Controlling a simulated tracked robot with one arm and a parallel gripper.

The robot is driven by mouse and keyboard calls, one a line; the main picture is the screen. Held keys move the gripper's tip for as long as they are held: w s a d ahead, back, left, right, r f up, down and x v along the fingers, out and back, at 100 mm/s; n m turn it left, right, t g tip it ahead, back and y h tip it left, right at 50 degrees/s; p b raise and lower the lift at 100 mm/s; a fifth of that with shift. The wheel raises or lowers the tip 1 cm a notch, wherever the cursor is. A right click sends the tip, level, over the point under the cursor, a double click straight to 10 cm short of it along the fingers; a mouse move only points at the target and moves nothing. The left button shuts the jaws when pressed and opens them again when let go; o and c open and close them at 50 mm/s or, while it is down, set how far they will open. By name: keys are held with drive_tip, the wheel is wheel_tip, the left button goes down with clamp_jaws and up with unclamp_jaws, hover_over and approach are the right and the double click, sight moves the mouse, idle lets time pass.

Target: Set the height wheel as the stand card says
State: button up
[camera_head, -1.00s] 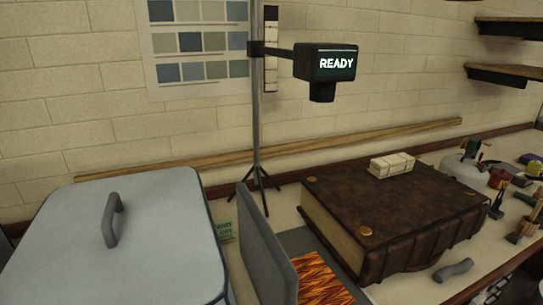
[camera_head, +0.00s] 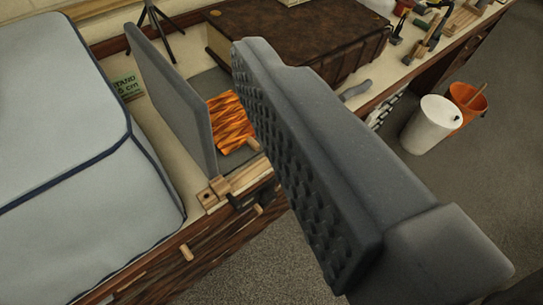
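The stand card (camera_head: 127,87) is a small green card behind the grey upright panel. Its text is partly cut off; I can read "TAND" and "5 cm", and cannot tell whether a digit stands before the 5. The stand's dark tripod foot (camera_head: 150,30) shows at the top; its pole and screen are out of view. I cannot make out a height wheel. One finger of my gripper (camera_head: 262,65) fills the centre right, its ridged pad bare and facing left. The other finger is out of view. My gripper looks open and empty, above the bench's front edge.
A grey upright panel (camera_head: 175,95) stands beside an orange patterned sheet (camera_head: 232,120). A pale blue lidded case (camera_head: 60,130) is at left, a big brown book (camera_head: 290,35) behind. A wooden block (camera_head: 213,193) sits at the bench edge. A white bin (camera_head: 430,125) and orange bucket (camera_head: 468,100) stand on the floor.

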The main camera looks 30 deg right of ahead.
drive_tip(key=w+d+f+n+h+b, duration=0.1)
drive_tip(key=w+d+f+h, duration=0.1)
drive_tip(key=w+d+f, duration=0.9)
drive_tip(key=w+d+f+n+h, duration=0.1)
drive_tip(key=w+d+f, duration=0.8)
drive_tip(key=f, duration=0.4)
drive_tip(key=w+d+f+n+y+b, duration=0.1)
drive_tip(key=d+f, duration=0.2)
drive_tip(key=f, duration=0.5)
drive_tip(key=d+f+n+y, duration=0.1)
drive_tip(key=d+f, duration=0.3)
drive_tip(key=f, duration=0.5)
drive_tip(key=t+y+b, duration=0.2)
drive_tip(key=y, duration=0.5)
approach(271, 202)
drive_tip(key=shift+b+x, duration=1.25)
drive_tip(key=shift+x, duration=3.65)
drive_tip(key=shift+a+f, duration=0.1)
drive_tip(key=c, duration=1)
